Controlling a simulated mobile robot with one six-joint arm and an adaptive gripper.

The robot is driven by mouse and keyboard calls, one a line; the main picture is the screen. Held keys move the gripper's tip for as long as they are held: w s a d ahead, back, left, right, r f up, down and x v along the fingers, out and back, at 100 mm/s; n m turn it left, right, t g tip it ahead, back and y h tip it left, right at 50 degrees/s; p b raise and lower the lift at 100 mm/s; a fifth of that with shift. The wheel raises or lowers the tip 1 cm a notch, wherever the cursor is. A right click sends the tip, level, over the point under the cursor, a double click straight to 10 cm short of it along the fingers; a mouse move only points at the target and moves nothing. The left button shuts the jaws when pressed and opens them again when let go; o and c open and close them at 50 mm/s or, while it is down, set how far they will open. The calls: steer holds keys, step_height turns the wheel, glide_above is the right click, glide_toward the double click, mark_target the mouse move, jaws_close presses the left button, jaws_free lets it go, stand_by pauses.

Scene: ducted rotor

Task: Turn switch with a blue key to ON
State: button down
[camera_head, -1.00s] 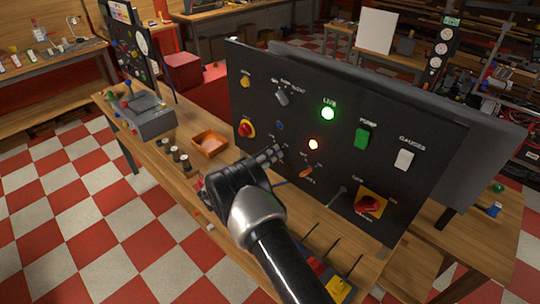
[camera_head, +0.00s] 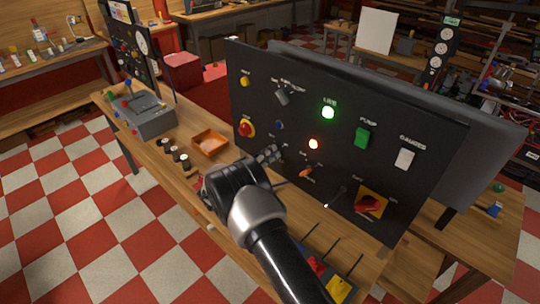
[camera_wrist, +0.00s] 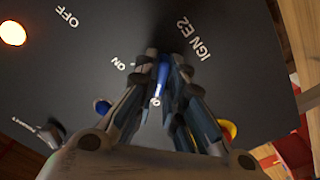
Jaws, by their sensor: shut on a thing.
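The dark control panel (camera_head: 340,120) stands upright on the wooden bench. My gripper (camera_head: 268,154) is at its lower left part, with the fingertips close to the panel face. In the wrist view, my gripper (camera_wrist: 163,72) is shut on the blue key (camera_wrist: 163,76), which shows as a narrow blue piece between the fingers. White labels ON, OFF and IGN E2 are on the panel around it. The fingers hide most of the switch, so I cannot tell which label the key points to. In the head view the key is hidden by my gripper.
A lit green lamp (camera_head: 328,112) is higher up. An orange tray (camera_head: 210,143) lies on the bench.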

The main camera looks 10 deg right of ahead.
steer(key=shift+s+d+m+b, duration=0.1)
steer(key=shift+m+b, duration=5.8)
steer(key=shift+m, duration=1.8)
steer(key=c, duration=1.7)
jaws_free()
steer(key=v, duration=1.2)
